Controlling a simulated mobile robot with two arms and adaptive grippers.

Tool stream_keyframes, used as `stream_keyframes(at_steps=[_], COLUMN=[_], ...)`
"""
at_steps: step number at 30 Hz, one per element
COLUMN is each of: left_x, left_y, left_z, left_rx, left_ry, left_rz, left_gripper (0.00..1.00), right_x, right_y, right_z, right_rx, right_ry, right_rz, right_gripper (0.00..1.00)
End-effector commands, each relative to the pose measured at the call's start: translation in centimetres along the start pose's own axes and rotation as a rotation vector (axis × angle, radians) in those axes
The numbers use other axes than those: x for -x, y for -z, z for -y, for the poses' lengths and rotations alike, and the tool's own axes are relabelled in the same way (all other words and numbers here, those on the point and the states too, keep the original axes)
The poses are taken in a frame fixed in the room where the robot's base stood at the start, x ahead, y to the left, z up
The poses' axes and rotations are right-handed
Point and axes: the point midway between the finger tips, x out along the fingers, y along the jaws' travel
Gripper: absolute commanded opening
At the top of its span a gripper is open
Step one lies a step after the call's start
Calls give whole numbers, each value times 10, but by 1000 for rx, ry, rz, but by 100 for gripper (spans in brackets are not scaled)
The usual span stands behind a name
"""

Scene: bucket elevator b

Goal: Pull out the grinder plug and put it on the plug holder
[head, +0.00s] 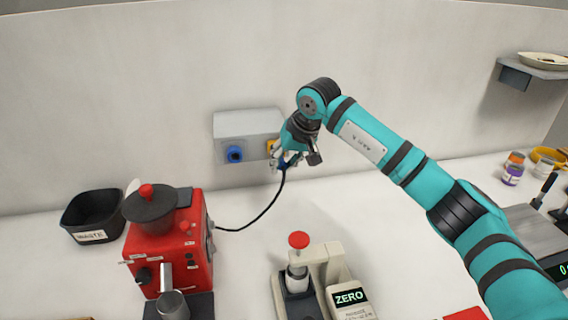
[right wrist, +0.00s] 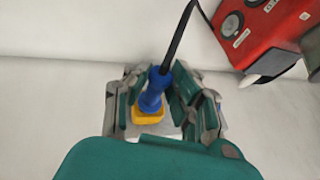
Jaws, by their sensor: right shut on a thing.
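The red grinder (head: 170,245) stands on the counter at the left, and a black cable (head: 262,213) runs from it up to my right gripper (head: 291,158). The gripper is at the right part of the grey wall box (head: 248,124). In the right wrist view, my right gripper (right wrist: 160,108) has its fingers closed around the blue plug (right wrist: 155,88). A yellow socket (right wrist: 148,115) sits right at the plug's end; I cannot tell how deep the plug sits. In the head view the yellow part (head: 271,147) is partly hidden. I cannot make out the plug holder for certain.
A blue round fitting (head: 235,154) is on the box's left side. A black bin (head: 92,214) stands left of the grinder. A beige device with a red knob (head: 299,240) and a ZERO display stands in front. Jars (head: 513,170) and a scale are at the right.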

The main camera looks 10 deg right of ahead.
Motion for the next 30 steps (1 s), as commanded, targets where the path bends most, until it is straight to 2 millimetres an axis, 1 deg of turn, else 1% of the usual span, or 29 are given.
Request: stream_keyframes(at_steps=[5, 6, 12, 19, 23, 26, 30], left_x=[0, 0, 0, 0, 0, 0, 0], left_y=[0, 0, 0, -1, -2, -1, -1], left_z=[0, 0, 0, 0, 1, 1, 0], left_rx=[0, 0, 0, 0, 0, 0, 0], left_ry=[0, 0, 0, 0, 1, 1, 1], left_rz=[0, 0, 1, 1, 2, 1, 1], left_gripper=[40, 40, 40, 40, 40, 40, 40], right_x=[0, 0, 0, 0, 7, 22, 52], right_y=[3, 3, 3, 2, 3, 4, 4], right_z=[0, 0, 0, -1, 0, -1, -1], right_rx=[-1, -1, -1, -1, -1, -2, 0], right_ry=[0, 1, 0, -1, 0, -1, 0], right_rz=[-5, -5, -5, -3, -5, -8, -9], right_gripper=[0, 24, 49, 49, 49, 49, 49])
